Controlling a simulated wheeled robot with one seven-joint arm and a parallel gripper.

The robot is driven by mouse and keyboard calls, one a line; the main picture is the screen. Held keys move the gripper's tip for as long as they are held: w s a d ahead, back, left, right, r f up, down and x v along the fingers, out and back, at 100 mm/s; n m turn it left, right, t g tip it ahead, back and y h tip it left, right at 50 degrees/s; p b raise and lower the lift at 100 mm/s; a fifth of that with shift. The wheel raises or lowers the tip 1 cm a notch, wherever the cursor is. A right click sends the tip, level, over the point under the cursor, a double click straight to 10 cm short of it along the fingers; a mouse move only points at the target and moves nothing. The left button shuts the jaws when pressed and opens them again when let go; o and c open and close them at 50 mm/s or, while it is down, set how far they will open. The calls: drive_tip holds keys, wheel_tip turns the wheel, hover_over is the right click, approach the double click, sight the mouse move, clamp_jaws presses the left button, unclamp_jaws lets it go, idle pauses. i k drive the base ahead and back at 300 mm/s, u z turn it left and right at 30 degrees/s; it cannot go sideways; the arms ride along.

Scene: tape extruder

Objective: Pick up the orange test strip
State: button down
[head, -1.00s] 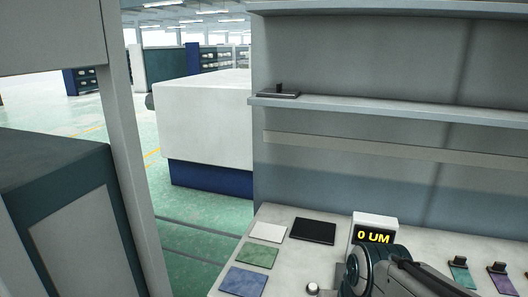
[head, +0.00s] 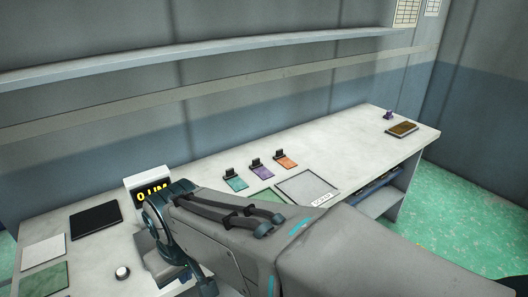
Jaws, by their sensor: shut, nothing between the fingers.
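The orange test strip (head: 287,162) lies on the pale bench at mid-picture, the rightmost of three coloured strips in a slanting row. A small black clip or stand (head: 279,154) is at its far end. The purple strip (head: 262,171) and the teal strip (head: 236,184) lie to its left, each with a similar black piece. My arm crosses the lower middle of the head view, in front of the strips and apart from them.
A grey labelled tray or plate (head: 308,187) lies just in front of the strips. A yellow-digit display (head: 152,192), black pad (head: 95,221) and knob (head: 122,272) are at left. A brown block (head: 402,130) is at far right. A shelf (head: 200,65) runs above the bench.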

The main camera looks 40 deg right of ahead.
sight(280, 157)
drive_tip(key=z, duration=2.95)
drive_tip(key=i, duration=1.9)
drive_tip(key=u, duration=2.65)
